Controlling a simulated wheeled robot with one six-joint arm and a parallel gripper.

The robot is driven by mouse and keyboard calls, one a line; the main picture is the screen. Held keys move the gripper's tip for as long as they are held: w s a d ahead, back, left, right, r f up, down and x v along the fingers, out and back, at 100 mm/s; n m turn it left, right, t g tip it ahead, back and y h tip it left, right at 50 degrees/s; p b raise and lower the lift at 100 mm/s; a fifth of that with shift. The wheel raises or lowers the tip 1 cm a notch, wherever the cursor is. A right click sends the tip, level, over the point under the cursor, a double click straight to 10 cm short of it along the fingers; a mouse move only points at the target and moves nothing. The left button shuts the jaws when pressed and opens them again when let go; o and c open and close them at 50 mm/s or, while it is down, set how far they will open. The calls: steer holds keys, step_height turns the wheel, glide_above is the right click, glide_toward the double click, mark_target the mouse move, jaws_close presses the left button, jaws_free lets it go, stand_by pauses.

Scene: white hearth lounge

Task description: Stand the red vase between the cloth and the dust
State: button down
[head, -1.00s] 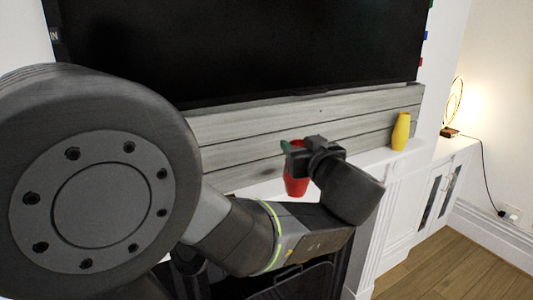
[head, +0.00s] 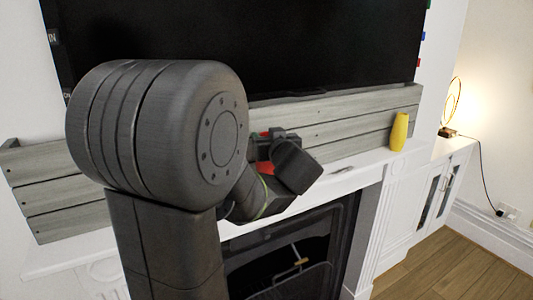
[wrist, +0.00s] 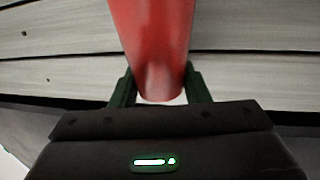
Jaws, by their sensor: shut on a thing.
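The red vase (head: 265,168) is in my gripper, mostly hidden behind my arm in the head view. In the wrist view the red vase (wrist: 153,45) stands large between the two green fingers. My gripper (wrist: 160,88) is shut on it, with a finger on each side. In the head view I see my gripper (head: 268,148) over the white mantel shelf, in front of grey planks. Whether the vase touches the shelf is hidden. A small grey patch (head: 343,169) lies on the shelf right of my gripper; I cannot tell if it is dust or cloth. No clear cloth shows.
A yellow vase (head: 399,132) stands on the right end of the mantel shelf (head: 365,164). A black screen (head: 300,45) hangs above the grey planks (head: 345,133). The fireplace (head: 300,245) is below. My arm covers much of the left shelf.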

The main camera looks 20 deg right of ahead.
steer(key=shift+w+f, duration=0.2)
steer(key=shift+f, duration=2.15)
steer(key=shift+f, duration=0.15)
steer(key=c, duration=0.8)
jaws_free()
steer(key=shift+r, duration=0.3)
steer(key=s+a, duration=0.1)
steer(key=s, duration=1.1)
steer(key=shift+a+r+b, duration=0.2)
steer(key=shift+a+b, duration=0.05)
steer(key=shift+b, duration=0.1)
